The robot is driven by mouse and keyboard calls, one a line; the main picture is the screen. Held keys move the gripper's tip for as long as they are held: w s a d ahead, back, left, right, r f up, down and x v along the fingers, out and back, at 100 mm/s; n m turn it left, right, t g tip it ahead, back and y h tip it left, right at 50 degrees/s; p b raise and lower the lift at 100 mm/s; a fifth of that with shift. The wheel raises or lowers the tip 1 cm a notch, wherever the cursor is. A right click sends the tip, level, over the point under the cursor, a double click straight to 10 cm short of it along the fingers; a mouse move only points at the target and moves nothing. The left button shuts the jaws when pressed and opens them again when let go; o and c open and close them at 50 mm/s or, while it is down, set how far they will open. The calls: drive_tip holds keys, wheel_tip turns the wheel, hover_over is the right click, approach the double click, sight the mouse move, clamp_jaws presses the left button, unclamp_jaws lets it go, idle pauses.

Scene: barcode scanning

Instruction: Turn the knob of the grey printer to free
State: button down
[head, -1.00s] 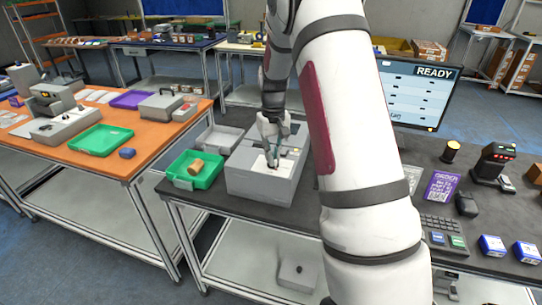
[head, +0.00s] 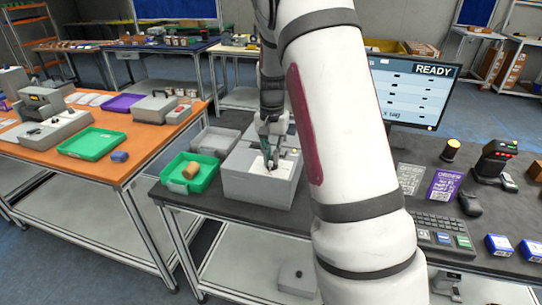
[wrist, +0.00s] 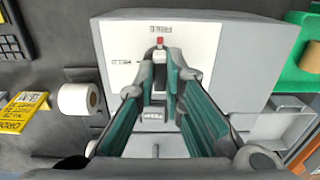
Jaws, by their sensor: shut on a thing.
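The grey printer (head: 258,188) stands on the dark table, left of my arm in the head view. Its pale top panel (wrist: 203,45) fills the middle of the wrist view (wrist: 118,45), with small printed labels too small to read surely. My gripper (head: 268,166) reaches down onto this panel. In the wrist view my gripper (wrist: 160,82) has its fingers closed in on the small dark knob, at the panel's middle. The fingers hide most of the knob. A small red mark (wrist: 160,41) shows just beyond the fingertips.
A green bin (head: 190,175) with a brown roll and a grey tray (head: 216,142) sit left of the printer. A monitor (head: 415,95) reading READY, a keyboard (head: 441,225) and a scanner (head: 495,160) are to the right. An orange table (head: 60,160) is further left.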

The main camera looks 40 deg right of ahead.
sight(272, 158)
idle(0.5)
drive_tip(key=c, duration=1.7)
unclamp_jaws()
wheel_tip(272, 158, up, 12)
drive_tip(key=shift+r, duration=0.1)
